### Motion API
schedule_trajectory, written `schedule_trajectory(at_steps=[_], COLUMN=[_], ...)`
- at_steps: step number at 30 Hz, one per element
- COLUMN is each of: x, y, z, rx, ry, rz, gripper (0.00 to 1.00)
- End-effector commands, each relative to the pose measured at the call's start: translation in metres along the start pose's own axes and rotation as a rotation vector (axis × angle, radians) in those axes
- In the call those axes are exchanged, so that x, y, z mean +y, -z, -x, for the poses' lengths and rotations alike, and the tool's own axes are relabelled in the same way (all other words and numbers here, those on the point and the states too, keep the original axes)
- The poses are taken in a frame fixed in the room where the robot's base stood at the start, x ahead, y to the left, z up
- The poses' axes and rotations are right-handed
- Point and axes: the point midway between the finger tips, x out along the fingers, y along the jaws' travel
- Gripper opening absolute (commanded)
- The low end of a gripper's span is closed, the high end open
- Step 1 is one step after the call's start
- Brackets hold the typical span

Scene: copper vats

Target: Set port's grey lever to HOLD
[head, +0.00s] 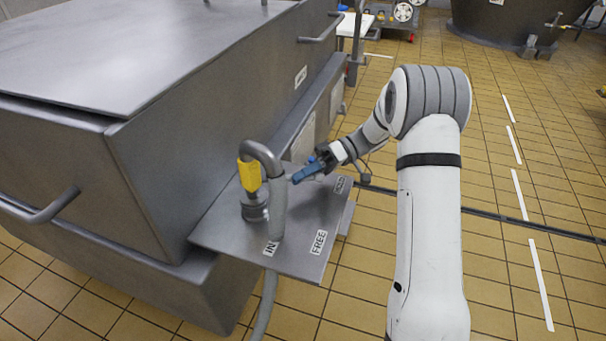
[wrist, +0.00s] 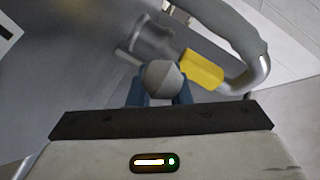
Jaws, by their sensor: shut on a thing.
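My gripper (head: 300,177) has blue fingers and is shut on the knob of the grey lever, over the port's metal plate (head: 215,228). In the wrist view the grey lever's faceted knob (wrist: 162,79) sits between the fingers. In the head view the lever is mostly hidden by the gripper and the hose. A FREE label (head: 318,243) is at the plate's front right. Another label (head: 340,185), apparently HOLD, is at its far right, close to the gripper. The lever's exact setting is hard to tell.
A bent grey hose (head: 279,205) with a yellow sleeve (head: 249,176) rises from the plate just left of my gripper; an IN label (head: 271,248) is near it. A big grey metal vat (head: 190,130) stands at left. Tiled floor (head: 500,260) is open at right.

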Motion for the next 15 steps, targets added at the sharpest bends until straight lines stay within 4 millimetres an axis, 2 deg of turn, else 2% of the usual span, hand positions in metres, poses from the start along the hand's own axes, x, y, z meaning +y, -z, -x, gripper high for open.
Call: schedule_trajectory(at_steps=[1,15], x=[0.0061,0.0062], y=[-0.0079,-0.0084], z=[0.0011,0.0050], rx=[-0.004,0.001], ry=[-0.004,-0.008], rz=[-0.012,-0.012], gripper=[0.00,0.00])
